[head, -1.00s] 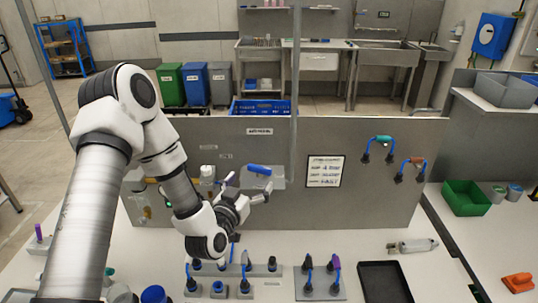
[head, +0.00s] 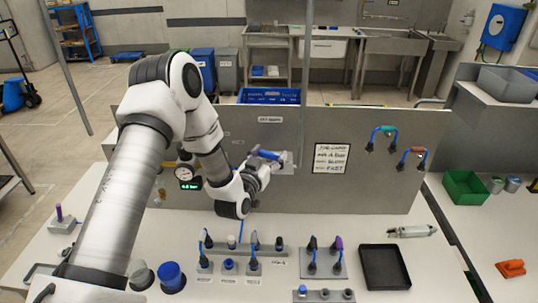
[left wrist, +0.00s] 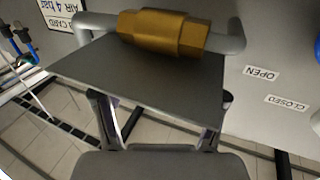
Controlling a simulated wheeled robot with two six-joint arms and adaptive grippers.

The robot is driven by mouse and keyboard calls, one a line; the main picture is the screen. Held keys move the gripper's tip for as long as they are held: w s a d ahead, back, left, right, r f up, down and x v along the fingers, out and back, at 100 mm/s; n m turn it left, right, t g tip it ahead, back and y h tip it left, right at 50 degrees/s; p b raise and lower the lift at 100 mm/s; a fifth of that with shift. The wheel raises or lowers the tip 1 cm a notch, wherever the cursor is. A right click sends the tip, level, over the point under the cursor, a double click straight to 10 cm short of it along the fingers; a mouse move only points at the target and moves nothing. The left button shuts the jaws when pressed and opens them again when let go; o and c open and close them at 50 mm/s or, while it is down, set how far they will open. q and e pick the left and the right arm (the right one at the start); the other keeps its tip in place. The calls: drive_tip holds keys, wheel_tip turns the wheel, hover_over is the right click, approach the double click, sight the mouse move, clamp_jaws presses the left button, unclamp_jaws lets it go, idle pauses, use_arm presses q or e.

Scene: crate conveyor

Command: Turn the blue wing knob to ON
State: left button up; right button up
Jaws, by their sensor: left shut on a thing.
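A blue bar-shaped handle (head: 264,154) sits on the upright grey panel. I see no ON mark by it and cannot tell whether it is the wing knob. My left gripper (head: 266,168) is at this handle and shut on it, with the contact partly hidden in the head view. In the left wrist view, the fingers (left wrist: 158,112) stand either side of a flat grey surface (left wrist: 140,78) that hides their tips. A brass valve body (left wrist: 165,33) on a grey pipe lies just beyond it. OPEN (left wrist: 262,73) and CLOSED (left wrist: 287,103) labels are beside it. My right gripper is not in view.
A gauge (head: 184,171) is on the panel left of my gripper, and a white card (head: 332,158) is to its right. Hose fittings (head: 229,264) stand on the bench below. A black tray (head: 385,268) and green bin (head: 465,187) are right.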

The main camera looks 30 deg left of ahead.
use_arm(q)
drive_tip(key=shift+f+y+b, duration=0.2)
drive_tip(key=shift+y+b, duration=0.1)
drive_tip(key=shift+b, duration=0.25)
drive_tip(key=n+y+b, duration=0.1)
drive_tip(key=n+g+y+b, duration=0.1)
drive_tip(key=y+b, duration=0.1)
drive_tip(key=shift+w+d+f+n+y, duration=0.1)
drive_tip(key=shift+w+d+n+y, duration=0.05)
drive_tip(key=shift+n+y, duration=0.2)
drive_tip(key=shift+r+n+g+y+b, duration=0.25)
drive_tip(key=shift+n+g+y+b, duration=0.55)
drive_tip(key=shift+y, duration=0.25)
drive_tip(key=o, duration=1)
drive_tip(key=shift+o, duration=0.8)
drive_tip(key=shift+w+a+f, duration=0.1)
drive_tip(key=shift+a+f, duration=0.05)
drive_tip(key=shift+a, duration=0.05)
